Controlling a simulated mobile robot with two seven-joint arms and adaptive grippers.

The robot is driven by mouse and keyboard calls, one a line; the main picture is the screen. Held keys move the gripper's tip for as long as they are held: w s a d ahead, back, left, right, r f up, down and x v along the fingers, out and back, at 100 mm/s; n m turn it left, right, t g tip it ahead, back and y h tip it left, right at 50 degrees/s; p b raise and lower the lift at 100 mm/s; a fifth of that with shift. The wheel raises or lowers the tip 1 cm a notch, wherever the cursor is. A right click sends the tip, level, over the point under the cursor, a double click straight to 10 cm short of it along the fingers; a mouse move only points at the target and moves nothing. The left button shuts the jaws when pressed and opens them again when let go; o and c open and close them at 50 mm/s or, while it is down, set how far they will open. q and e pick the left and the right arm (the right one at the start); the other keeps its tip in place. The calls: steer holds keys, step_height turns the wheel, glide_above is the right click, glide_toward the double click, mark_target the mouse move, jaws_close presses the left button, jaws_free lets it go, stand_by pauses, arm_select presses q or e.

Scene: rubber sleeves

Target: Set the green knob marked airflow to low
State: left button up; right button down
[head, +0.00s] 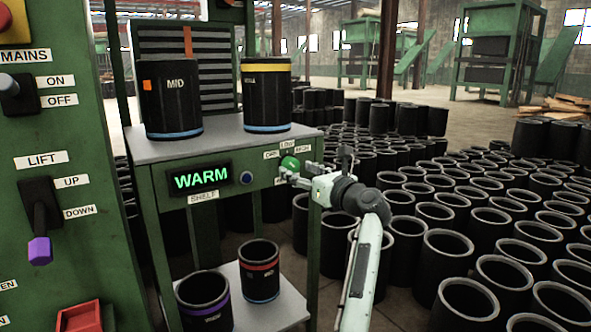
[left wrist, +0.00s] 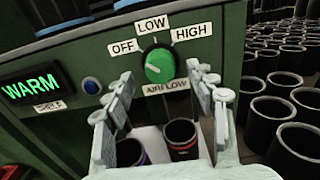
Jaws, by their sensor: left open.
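The green airflow knob (left wrist: 159,67) is on the front panel of the green cabinet. The labels OFF (left wrist: 123,47), LOW (left wrist: 152,25) and HIGH (left wrist: 191,33) fan out above it, and AIRFLOW is below. A pale mark shows on the knob's left part, towards the OFF side; its exact setting is hard to tell. In the head view the knob (head: 290,163) is partly behind my left gripper (head: 297,174). In the left wrist view my left gripper (left wrist: 161,78) is open, with one finger on each side below the knob; contact is not visible. My right gripper is not shown.
A lit WARM display (head: 202,177) and a blue button (head: 246,179) are left of the knob. Black sleeves (head: 173,100) stand on the cabinet top, with others on the lower shelf. Many sleeves cover the floor at right. A green lever panel (head: 70,120) stands at left.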

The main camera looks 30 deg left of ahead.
arm_select(q)
steer(key=shift+x, duration=1.3)
steer(key=c, duration=1.2)
